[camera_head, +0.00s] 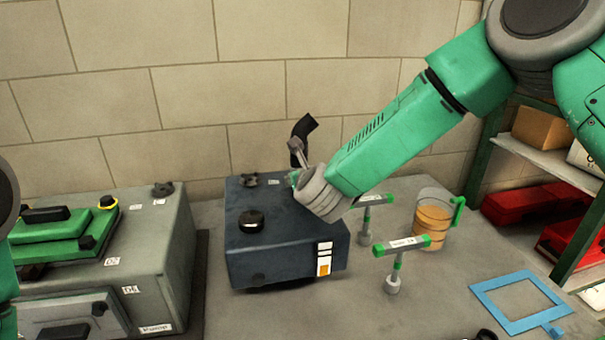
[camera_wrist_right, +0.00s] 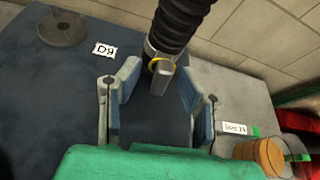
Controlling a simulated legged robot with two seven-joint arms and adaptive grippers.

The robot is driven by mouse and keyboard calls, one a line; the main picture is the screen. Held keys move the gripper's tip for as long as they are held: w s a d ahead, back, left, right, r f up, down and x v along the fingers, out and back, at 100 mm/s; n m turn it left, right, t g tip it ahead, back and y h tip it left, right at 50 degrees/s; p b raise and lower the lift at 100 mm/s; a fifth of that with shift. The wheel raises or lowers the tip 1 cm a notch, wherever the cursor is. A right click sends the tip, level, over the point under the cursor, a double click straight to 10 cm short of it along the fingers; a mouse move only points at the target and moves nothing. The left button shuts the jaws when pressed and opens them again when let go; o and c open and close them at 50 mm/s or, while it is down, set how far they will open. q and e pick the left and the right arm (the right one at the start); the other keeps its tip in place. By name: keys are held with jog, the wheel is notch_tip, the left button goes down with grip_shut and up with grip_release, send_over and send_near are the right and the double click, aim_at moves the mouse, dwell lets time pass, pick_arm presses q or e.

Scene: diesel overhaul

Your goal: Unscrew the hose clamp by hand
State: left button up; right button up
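A black ribbed hose (camera_wrist_right: 183,22) rises from the dark blue unit (camera_head: 265,255); its bent top (camera_head: 303,130) shows in the head view. In the right wrist view the hose clamp shows as a yellow ring (camera_wrist_right: 157,60) with a grey tab (camera_wrist_right: 162,80) at the hose's lower end. My right gripper (camera_wrist_right: 158,76) is open, one finger on each side of the tab, with visible gaps to both. In the head view my right wrist hides most of the clamp area. My left gripper is not in view; only bits of my left arm show at the left edge.
Two green-handled T-shaped tools (camera_head: 400,246) (camera_head: 367,203) and an orange-filled jug (camera_head: 432,218) stand right of the unit. A blue frame (camera_head: 478,292) lies at the front right. A grey machine (camera_head: 165,245) stands left, shelves (camera_head: 545,160) right. A tiled wall is behind.

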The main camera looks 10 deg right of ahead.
jog(key=shift+w+f, duration=0.2)
jog(key=shift+w, duration=0.15)
jog(key=shift+d, duration=0.1)
jog(key=shift+s, duration=0.1)
jog(key=shift+r, duration=0.1)
grip_shut()
jog(key=shift+n+h+b, duration=0.55)
jog(key=shift+n+h, duration=0.15)
jog(key=shift+n, duration=0.2)
jog(key=shift+a+n+t+h+b, duration=0.15)
jog(key=shift+n+h+b, duration=0.25)
jog(key=shift+n, duration=0.3)
jog(key=shift+a+n+t+h+b, duration=0.15)
jog(key=shift+n+h+b, duration=0.25)
jog(key=shift+n, duration=0.3)
jog(key=shift+d, duration=0.1)
